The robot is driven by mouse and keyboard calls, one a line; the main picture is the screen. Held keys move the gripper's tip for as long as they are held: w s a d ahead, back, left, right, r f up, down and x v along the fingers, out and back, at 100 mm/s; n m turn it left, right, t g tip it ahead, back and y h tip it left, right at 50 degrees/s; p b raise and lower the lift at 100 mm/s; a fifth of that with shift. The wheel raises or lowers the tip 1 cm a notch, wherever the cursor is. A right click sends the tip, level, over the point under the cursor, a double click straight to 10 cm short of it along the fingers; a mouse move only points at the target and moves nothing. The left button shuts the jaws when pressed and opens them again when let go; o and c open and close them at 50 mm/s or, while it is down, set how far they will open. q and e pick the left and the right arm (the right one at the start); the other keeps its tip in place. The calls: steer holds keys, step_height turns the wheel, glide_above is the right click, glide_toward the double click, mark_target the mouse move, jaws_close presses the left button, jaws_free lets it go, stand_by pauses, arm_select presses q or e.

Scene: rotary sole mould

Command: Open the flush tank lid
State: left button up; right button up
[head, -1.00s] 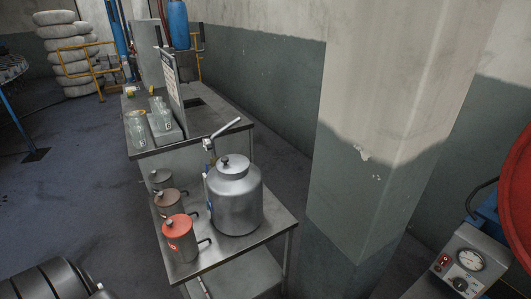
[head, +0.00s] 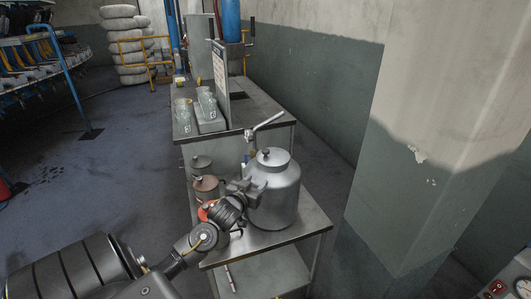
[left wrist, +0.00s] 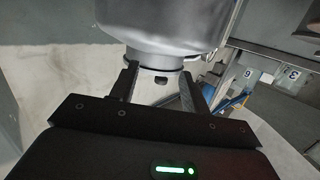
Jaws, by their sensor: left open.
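The flush tank is a silver metal can (head: 284,208) standing upright on the lower metal shelf. Its rounded top carries a round lid (head: 274,158) with a small dark knob (head: 266,152), and the lid is on. In the left wrist view the tank (left wrist: 165,22) hangs upside down from the top edge, with the lid (left wrist: 158,62) and knob (left wrist: 161,81) lowest. My left gripper (head: 254,182) is at the tank's left side in the head view. In the left wrist view its open, empty fingers (left wrist: 160,82) lie on either side of the knob. My right gripper is out of view.
Glass jars (head: 208,104) stand on the upper bench. A wall pillar (head: 385,210) rises to the right.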

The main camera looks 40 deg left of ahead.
arm_select(q)
steer(key=t, duration=0.2)
glide_toward(264, 152)
steer(key=shift+y, duration=0.3)
steer(key=p+x, duration=0.2)
steer(key=x, duration=0.9)
steer(key=shift+w+d+f, duration=0.1)
steer(key=shift+w, duration=0.2)
jaws_close()
